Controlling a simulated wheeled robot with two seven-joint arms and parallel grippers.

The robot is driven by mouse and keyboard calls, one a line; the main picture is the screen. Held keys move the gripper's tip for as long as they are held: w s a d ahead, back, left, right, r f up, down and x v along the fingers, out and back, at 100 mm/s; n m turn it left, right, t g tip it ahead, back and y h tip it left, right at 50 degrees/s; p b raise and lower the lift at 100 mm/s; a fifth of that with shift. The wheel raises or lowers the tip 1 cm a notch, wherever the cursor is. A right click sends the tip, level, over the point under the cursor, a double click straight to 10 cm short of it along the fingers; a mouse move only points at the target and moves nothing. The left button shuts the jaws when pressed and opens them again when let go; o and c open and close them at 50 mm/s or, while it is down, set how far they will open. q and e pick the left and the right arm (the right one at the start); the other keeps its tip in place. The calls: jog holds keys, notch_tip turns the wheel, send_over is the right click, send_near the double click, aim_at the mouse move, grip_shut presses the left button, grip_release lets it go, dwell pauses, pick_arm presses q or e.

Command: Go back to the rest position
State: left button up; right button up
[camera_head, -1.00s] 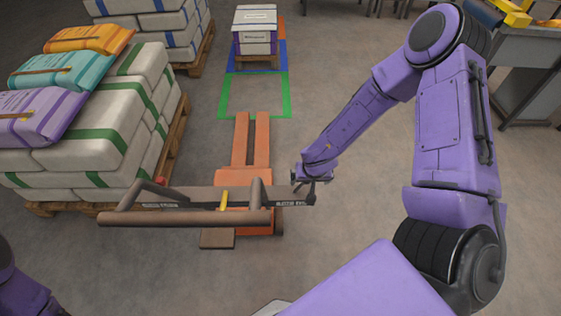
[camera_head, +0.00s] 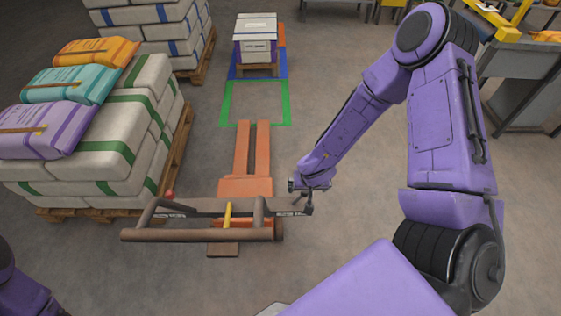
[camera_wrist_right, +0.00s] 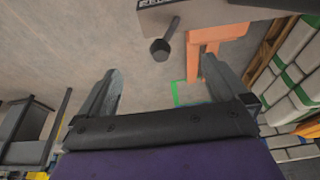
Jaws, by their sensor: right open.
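The pallet jack (camera_head: 245,188) stands in the middle of the head view, with orange forks pointing away and a brown handle frame (camera_head: 200,235) near me. My right gripper (camera_head: 308,192) is just above the right end of the handle frame. In the right wrist view its two fingers (camera_wrist_right: 162,72) are wide apart with nothing between them. A dark knob (camera_wrist_right: 160,49) on the jack's bar is a little beyond the fingers, apart from them. My left gripper is out of view; only a bit of my left arm shows at the bottom left.
A pallet of green-banded sacks (camera_head: 85,180) with three coloured sacks on top stands left, close to the jack. A blue-banded stack (camera_head: 160,30) and a small loaded pallet (camera_head: 256,45) are behind. A grey bench (camera_head: 530,85) is at right. Floor around the green square (camera_head: 286,100) is clear.

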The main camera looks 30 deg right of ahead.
jog(key=shift+w, duration=0.1)
jog(key=s+a+f+b, duration=0.1)
jog(key=s+f, duration=0.3)
jog(key=s, duration=0.5)
jog(key=s+a+f+h+b, duration=0.1)
jog(key=s+f, duration=0.4)
jog(key=s, duration=0.4)
jog(key=shift+a+f+h, duration=0.15)
jog(key=shift+h, duration=0.15)
